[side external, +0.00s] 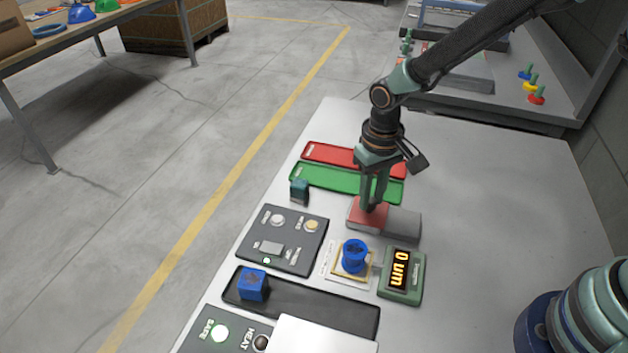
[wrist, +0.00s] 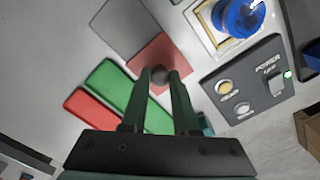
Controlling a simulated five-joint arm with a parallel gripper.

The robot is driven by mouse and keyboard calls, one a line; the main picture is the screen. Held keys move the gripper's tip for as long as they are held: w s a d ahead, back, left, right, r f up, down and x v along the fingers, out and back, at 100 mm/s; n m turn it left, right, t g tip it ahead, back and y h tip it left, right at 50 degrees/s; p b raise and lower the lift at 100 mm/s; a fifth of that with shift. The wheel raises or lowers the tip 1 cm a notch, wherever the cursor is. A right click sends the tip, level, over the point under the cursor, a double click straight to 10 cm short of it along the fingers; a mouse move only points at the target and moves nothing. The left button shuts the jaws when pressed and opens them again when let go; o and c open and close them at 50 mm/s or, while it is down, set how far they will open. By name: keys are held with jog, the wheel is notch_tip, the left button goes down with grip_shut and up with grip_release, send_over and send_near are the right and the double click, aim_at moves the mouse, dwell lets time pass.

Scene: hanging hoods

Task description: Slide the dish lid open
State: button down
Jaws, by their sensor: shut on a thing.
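The dish lid is a flat, dull red square (side external: 358,215) with a small dark round knob (wrist: 160,74), in the middle of the side view. A flat grey piece (side external: 404,223) adjoins it on the right, and also shows in the wrist view (wrist: 121,27). I cannot tell how far the lid overlaps anything beneath it. My gripper (side external: 374,206) points down over the lid, its fingers shut on the knob from both sides. The lid (wrist: 150,50) looks flat, and the fingers hide part of it in both views.
Green (side external: 345,184) and red (side external: 340,157) trays lie behind the lid, with a small teal block (side external: 299,190) at left. In front are a switch panel (side external: 283,240), a blue spool-like part (side external: 354,257) and a display reading 0 um (side external: 402,274).

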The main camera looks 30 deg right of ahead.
aim_at(404, 221)
jog(key=s+d, duration=0.5)
jog(key=shift+d, duration=0.1)
jog(key=c, duration=0.7)
grip_release()
jog(key=shift+o, duration=0.2)
jog(key=shift+r, duration=0.1)
jog(key=shift+r, duration=0.2)
notch_tip(404, 221, up, 12)
jog(key=shift+f, duration=0.2)
